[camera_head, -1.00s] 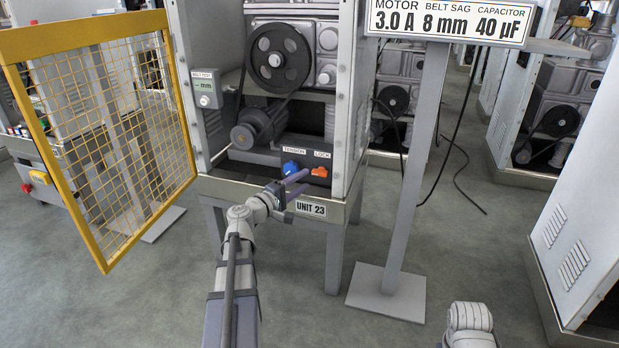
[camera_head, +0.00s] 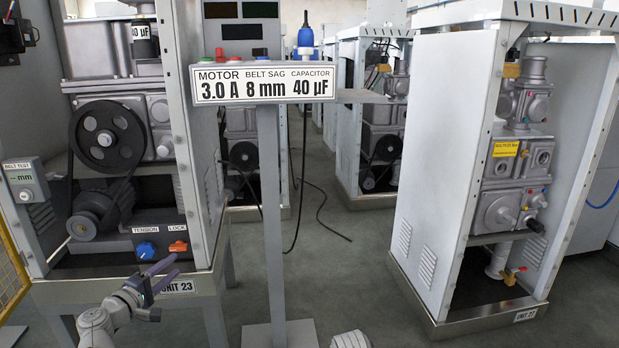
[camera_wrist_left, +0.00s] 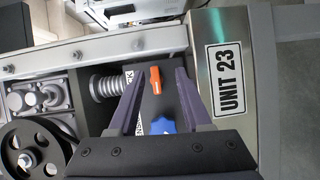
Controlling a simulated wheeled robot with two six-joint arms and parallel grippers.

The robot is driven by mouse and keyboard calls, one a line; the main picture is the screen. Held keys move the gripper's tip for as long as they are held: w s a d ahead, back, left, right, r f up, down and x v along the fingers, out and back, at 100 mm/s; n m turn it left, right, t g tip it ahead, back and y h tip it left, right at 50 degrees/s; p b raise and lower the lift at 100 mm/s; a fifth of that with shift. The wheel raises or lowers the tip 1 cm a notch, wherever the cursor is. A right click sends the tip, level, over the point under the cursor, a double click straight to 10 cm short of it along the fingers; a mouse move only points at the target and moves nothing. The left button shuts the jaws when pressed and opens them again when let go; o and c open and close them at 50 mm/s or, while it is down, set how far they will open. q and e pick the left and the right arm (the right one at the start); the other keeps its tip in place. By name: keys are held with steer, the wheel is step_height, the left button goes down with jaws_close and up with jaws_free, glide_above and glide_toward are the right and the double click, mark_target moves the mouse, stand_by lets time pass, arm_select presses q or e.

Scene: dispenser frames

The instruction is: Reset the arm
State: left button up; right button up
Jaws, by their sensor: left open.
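My left gripper (camera_head: 160,274) is open and empty, in front of the lower right of the open Unit 23 cabinet (camera_head: 183,286). In the wrist view its two fingers (camera_wrist_left: 157,95) stand apart, with the orange lock switch (camera_wrist_left: 155,80) and the blue tension knob (camera_wrist_left: 162,125) showing between them. In the head view the blue knob (camera_head: 147,250) and orange switch (camera_head: 178,246) sit on a dark panel just above the gripper. I cannot see contact with either. My right gripper is not in view; only a rounded part of my right arm shows at the bottom edge.
A sign post (camera_head: 271,200) stands right of the cabinet, its plate (camera_head: 263,85) reading 3.0 A, 8 mm, 40 µF. A belt tester (camera_head: 25,181) hangs at the left, above the yellow mesh door (camera_head: 12,275). Unit 27 (camera_head: 440,170) stands at the right. The floor between is mostly clear.

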arm_select(q)
steer(key=s+d+f+m+g+h+p, duration=0.1)
steer(key=s+d+m+g+h+p, duration=0.3)
steer(key=d, duration=1)
steer(key=s+d+f+m+g+y+p, duration=0.15)
steer(key=d+m+g+p, duration=0.45)
steer(key=d, duration=0.8)
steer(key=s+d+r+m+g+y+p, duration=0.25)
steer(key=s+d+m+y+p, duration=0.2)
steer(key=s, duration=0.35)
steer(key=s+d+r+m+g+y+p, duration=0.1)
steer(key=s+d+m+g+y+p, duration=0.35)
steer(key=s+p, duration=0.2)
step_height(320, 180, up, 37)
steer(key=h+p, duration=0.1)
steer(key=p, duration=3.5)
steer(key=shift+s+a, duration=0.35)
steer(key=shift+a, duration=0.05)
steer(key=shift+f, duration=0.15)
